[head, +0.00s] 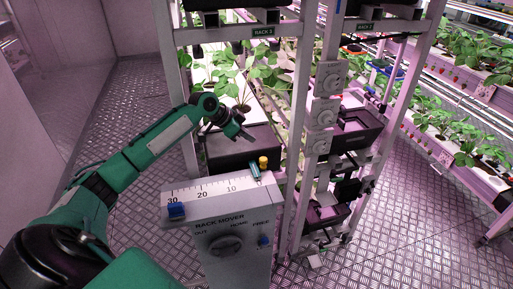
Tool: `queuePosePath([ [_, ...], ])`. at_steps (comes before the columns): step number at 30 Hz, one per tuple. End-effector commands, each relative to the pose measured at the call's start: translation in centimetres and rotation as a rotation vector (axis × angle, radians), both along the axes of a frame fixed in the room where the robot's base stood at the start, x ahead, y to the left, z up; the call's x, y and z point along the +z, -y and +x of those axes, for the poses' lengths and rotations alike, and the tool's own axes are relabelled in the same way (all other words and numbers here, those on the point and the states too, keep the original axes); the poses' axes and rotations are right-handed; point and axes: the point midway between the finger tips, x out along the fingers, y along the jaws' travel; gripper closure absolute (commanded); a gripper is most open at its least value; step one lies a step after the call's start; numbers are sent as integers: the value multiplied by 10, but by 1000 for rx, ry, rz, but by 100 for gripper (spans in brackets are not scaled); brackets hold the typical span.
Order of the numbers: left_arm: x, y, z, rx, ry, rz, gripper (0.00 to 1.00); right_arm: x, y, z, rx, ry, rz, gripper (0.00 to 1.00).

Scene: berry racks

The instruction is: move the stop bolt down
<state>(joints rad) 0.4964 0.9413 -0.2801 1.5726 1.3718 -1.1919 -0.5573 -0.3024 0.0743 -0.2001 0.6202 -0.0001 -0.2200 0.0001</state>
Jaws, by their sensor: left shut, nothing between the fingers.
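The grey rack mover console (234,213) stands in the lower middle of the head view. Its top has a white scale marked 30, 20 and 10. A blue block (176,210) sits at the 30 end. A small yellow knob (263,162) and a teal pin (254,172) stand at the other end. A blue piece (264,240) is on the front, under the word FREE. I cannot tell for sure which of these is the stop bolt. My left gripper (246,135) is shut and empty, above and behind the console, apart from these pieces. My right gripper is out of view.
A dark dial (225,245) is on the console front. Round grey dials (328,77) line a rack post. Metal floor is clear at left and right.

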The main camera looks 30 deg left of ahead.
Motion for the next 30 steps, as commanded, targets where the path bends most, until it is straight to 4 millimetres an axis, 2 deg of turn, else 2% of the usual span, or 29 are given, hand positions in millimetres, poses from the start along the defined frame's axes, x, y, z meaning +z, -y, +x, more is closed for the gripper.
queuePosePath([
  [1,3,-4,-5,0,0,3,100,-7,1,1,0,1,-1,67],
  [9,23,-14,-16,0,0,2,100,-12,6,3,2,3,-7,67],
  [30,25,-14,-17,-1,0,1,100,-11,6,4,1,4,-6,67],
])
